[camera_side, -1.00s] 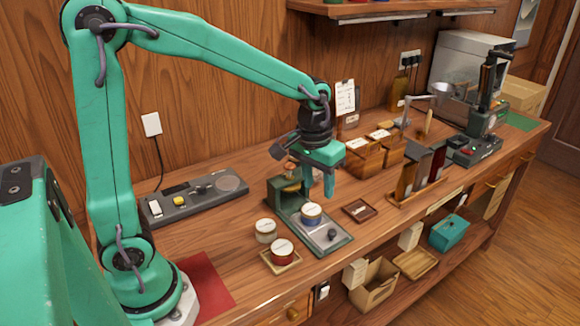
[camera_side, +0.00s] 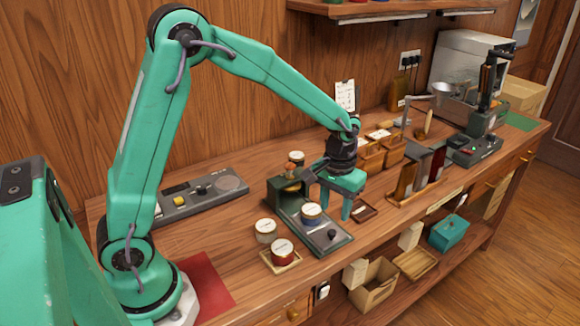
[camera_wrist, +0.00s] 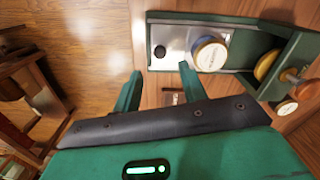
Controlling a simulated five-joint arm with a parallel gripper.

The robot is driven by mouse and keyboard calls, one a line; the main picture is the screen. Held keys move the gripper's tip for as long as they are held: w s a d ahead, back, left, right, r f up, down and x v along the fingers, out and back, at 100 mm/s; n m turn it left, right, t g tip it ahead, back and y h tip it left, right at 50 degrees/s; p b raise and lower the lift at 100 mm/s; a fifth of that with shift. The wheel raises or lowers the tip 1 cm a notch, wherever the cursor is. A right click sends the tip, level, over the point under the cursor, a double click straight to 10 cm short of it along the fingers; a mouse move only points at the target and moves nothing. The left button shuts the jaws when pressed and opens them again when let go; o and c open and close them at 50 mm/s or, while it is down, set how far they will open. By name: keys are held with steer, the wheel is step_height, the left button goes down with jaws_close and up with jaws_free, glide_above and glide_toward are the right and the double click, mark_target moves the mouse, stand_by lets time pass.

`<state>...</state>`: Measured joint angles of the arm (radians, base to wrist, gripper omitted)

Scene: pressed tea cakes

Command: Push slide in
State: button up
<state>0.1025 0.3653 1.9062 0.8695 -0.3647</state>
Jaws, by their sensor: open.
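The slide (camera_side: 318,227) is a grey metal plate in a green-framed press (camera_side: 287,189). It extends toward the table's front, with a black knob (camera_side: 332,234) near its front end. A blue tin with a pale lid (camera_side: 312,212) stands on the plate; it also shows in the wrist view (camera_wrist: 209,54). My gripper (camera_side: 333,208) is open, its fingers pointing down beside the right side of the press. In the wrist view its two fingers (camera_wrist: 158,85) are apart with nothing between them, and the knob (camera_wrist: 160,51) lies beyond them.
A white-lidded tin (camera_side: 265,230) and a red tin (camera_side: 282,250) on a small tray stand left of the slide. A small brown tray (camera_side: 364,212) lies right of my gripper. Wooden boxes (camera_side: 375,155) stand behind. The front table edge is close to the slide's end.

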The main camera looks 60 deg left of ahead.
mark_target(332, 231)
steer(key=shift+f, duration=3.3)
jaws_close()
